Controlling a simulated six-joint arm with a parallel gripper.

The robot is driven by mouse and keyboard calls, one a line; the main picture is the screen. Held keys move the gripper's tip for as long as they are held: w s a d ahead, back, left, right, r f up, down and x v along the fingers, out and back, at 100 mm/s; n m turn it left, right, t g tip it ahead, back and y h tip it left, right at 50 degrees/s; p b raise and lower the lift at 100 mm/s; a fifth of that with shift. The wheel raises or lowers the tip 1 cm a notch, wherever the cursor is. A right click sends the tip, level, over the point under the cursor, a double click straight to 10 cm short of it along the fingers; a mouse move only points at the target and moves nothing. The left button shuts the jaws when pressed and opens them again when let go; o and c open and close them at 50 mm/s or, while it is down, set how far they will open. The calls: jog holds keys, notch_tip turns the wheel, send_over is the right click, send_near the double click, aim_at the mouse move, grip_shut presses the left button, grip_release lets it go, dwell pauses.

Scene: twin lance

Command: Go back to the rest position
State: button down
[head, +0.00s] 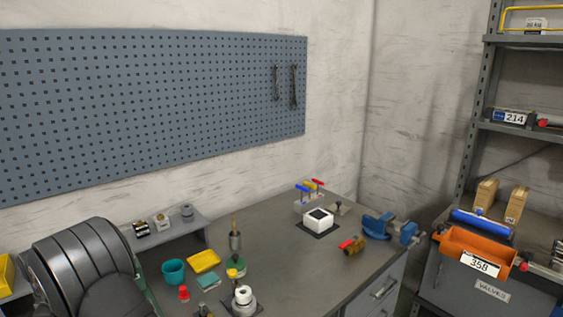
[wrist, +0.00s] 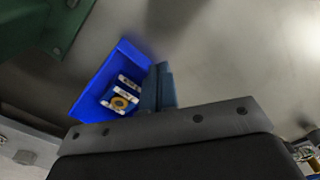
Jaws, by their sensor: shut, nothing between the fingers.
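My gripper (wrist: 158,86) shows in the wrist view, its fingers together above the wide dark gripper body. Nothing is held between them. Behind and to the left of the fingers is a blue bin (wrist: 92,82) with a few small pale and blue items in it, one with a round tan ring. I cannot tell how far the fingers are from the bin. I cannot make out the gripper in the head view.
A pegboard (head: 150,110) hangs behind. An orange bin (head: 466,252) stands by the shelving at right. The bench's middle has free room.

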notch_tip(320, 180, up, 5)
notch_tip(320, 180, down, 9)
jog(key=shift+w+a+f, duration=0.1)
jog(key=shift+w+f, duration=0.05)
jog(key=shift+s+d, duration=1.9)
jog(key=shift+d, duration=0.05)
jog(key=w+a, duration=0.3)
jog(key=a, duration=0.1)
jog(key=shift+w, duration=0.35)
notch_tip(320, 180, up, 8)
jog(key=shift+d, duration=0.15)
jog(key=shift+s, duration=0.1)
